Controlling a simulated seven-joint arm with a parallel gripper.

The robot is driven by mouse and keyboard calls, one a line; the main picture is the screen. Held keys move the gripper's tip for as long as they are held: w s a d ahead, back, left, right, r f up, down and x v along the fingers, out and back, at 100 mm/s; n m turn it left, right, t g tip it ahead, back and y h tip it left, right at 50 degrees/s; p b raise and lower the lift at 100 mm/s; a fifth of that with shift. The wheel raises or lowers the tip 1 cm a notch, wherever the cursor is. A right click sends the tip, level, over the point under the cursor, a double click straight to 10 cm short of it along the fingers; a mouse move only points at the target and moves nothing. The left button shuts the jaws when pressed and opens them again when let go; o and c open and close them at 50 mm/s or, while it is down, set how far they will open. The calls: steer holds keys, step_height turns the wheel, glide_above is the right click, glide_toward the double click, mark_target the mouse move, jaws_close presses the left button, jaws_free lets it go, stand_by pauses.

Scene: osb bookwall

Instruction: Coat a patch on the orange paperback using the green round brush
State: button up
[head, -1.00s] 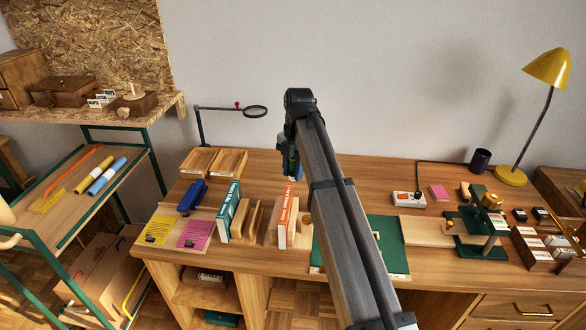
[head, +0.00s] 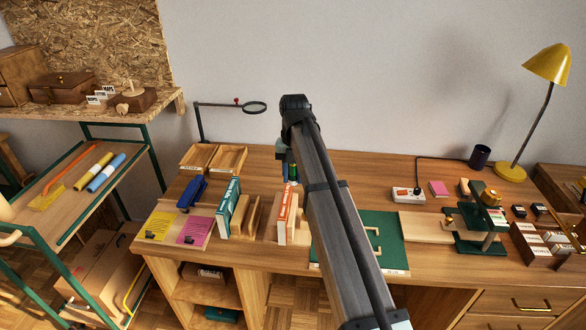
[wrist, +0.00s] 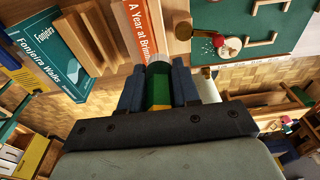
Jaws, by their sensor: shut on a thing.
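My gripper (wrist: 158,88) is shut on the green round brush (wrist: 159,92), whose green handle shows between the fingers in the wrist view. In the head view the green handle (head: 293,172) hangs below my wrist, partly hidden by my arm. The orange paperback (head: 286,207) stands upright on the bench, in front of and below my gripper. Its orange and white face (wrist: 144,30) lies just beyond the fingertips in the wrist view. I cannot tell whether the brush touches it.
A teal book (head: 228,208) and wooden holders (head: 252,217) stand left of the paperback. A magnifier (head: 254,107) stands behind. Bare bench lies behind the books.

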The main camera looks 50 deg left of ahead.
mark_target(293, 184)
steer(key=shift+f, duration=2)
steer(key=shift+s+a+f, duration=0.35)
steer(key=shift+f, duration=0.15)
steer(key=shift+s+a, duration=1.05)
steer(key=shift+s+d, duration=0.5)
steer(key=shift+d, duration=0.1)
steer(key=shift+w+d, duration=0.2)
steer(key=shift+w, duration=0.2)
steer(key=shift+w+d, duration=1.1)
steer(key=shift+s+d, duration=0.4)
steer(key=shift+s, duration=0.2)
steer(key=shift+s+a, duration=0.2)
steer(key=shift+a, duration=0.3)
steer(key=shift+s+a, duration=1.05)
steer(key=shift+s, duration=0.05)
steer(key=shift+s+d+f, duration=0.1)
steer(key=shift+s+d, duration=0.2)
steer(key=shift+d, duration=0.4)
steer(key=shift+w+d, duration=1.3)
steer(key=shift+w, duration=0.1)
step_height(293, 184, up, 8)
